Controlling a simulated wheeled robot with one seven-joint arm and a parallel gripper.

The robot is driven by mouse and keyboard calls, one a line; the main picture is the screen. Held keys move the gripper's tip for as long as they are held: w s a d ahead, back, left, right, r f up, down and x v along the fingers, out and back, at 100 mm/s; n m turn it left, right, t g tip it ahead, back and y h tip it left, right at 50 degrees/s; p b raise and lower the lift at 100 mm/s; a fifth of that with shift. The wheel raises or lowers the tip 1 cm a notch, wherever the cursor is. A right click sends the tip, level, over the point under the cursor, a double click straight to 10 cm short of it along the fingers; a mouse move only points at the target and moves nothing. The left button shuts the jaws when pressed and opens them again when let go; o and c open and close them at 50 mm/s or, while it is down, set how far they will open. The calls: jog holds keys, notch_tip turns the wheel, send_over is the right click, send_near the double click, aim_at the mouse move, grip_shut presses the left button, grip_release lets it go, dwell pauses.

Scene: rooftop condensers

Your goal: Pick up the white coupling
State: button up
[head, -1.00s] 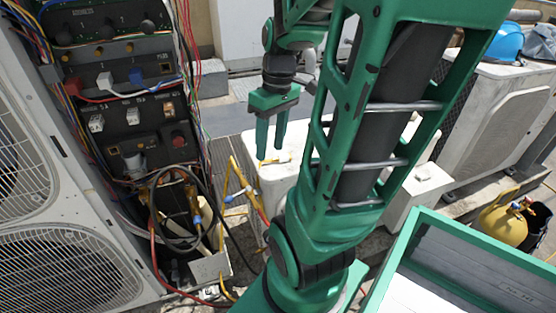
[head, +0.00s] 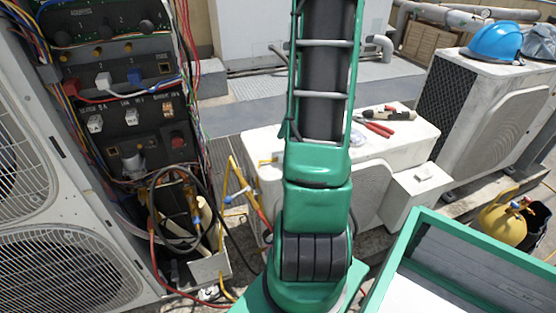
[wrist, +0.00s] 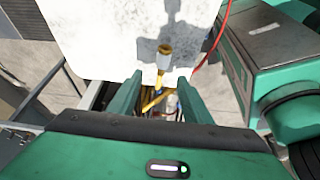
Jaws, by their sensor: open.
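My gripper (wrist: 160,77) shows in the wrist view with its two green fingers apart, pointing at the white condenser top (wrist: 95,30). Between and just beyond the fingertips is a brass-yellow fitting with a pale collar (wrist: 163,64); I cannot tell whether it is the white coupling, and contact is not clear. In the head view my arm hides the gripper. A pale cylindrical piece (head: 204,211) stands low in the open unit on the left, and a small whitish piece (head: 424,172) lies on a white box; I cannot tell if either is the coupling.
Red-handled pliers (head: 379,129) and another tool (head: 390,114) lie on the condenser top (head: 418,135). The open wiring panel (head: 130,100) with loose hoses is at left.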

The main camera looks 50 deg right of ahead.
aim_at(277, 157)
jog(key=shift+x, duration=3.3)
jog(key=shift+a, duration=0.15)
jog(key=shift+c, duration=0.4)
grip_shut()
